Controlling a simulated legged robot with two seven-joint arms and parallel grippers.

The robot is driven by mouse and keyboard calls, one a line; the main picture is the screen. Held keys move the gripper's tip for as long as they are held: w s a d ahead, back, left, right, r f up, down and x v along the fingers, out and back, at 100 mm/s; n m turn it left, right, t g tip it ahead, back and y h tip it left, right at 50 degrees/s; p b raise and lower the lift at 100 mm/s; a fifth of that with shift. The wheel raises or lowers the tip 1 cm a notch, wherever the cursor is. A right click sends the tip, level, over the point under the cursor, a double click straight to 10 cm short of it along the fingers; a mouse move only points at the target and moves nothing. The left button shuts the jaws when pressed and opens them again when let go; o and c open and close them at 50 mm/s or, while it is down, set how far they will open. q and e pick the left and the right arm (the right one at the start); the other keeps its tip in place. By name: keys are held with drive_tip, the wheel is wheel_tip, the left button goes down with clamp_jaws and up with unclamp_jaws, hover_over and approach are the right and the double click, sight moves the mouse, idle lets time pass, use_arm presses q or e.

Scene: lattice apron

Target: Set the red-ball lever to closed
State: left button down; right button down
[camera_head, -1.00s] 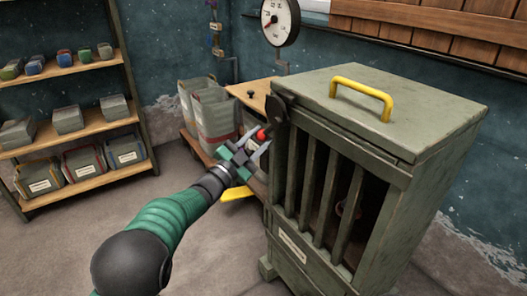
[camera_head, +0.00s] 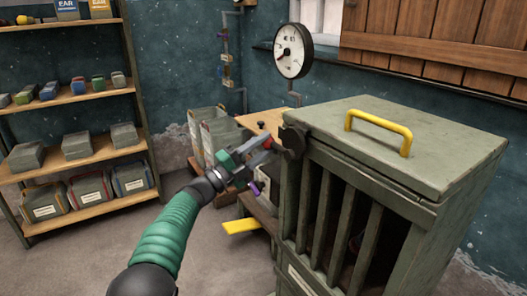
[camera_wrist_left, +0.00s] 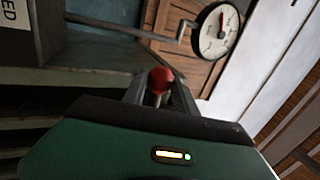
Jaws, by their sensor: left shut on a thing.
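The lever's red ball (camera_head: 268,143) sits beside the upper left corner of the green slatted cabinet (camera_head: 400,140), close to a dark round hub (camera_head: 292,138). My left gripper (camera_head: 262,147) reaches in from the left and is shut on the lever at the red ball. In the left wrist view the red ball (camera_wrist_left: 160,80) sits between the two fingers, with a short pale stem below it. The fingers hide most of the lever arm. A white label ending in "ED" (camera_wrist_left: 14,16) is cut off at the picture's upper left. My right gripper is not in view.
A yellow handle (camera_head: 380,130) stands on the cabinet's lid. A round gauge (camera_head: 293,51) hangs on the wall behind. Grey bins (camera_head: 215,130) and a low wooden bench stand behind my left gripper. A shelf rack (camera_head: 80,150) is at the left.

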use_arm(q)
drive_tip(key=shift+r+m+g+h, duration=0.25)
drive_tip(key=shift+m+g+h, duration=0.05)
drive_tip(key=shift+m, duration=0.1)
drive_tip(key=c, duration=1)
unclamp_jaws()
drive_tip(key=p+v, duration=0.5)
drive_tip(key=v, duration=1.2)
drive_tip(key=shift+d+f, duration=0.15)
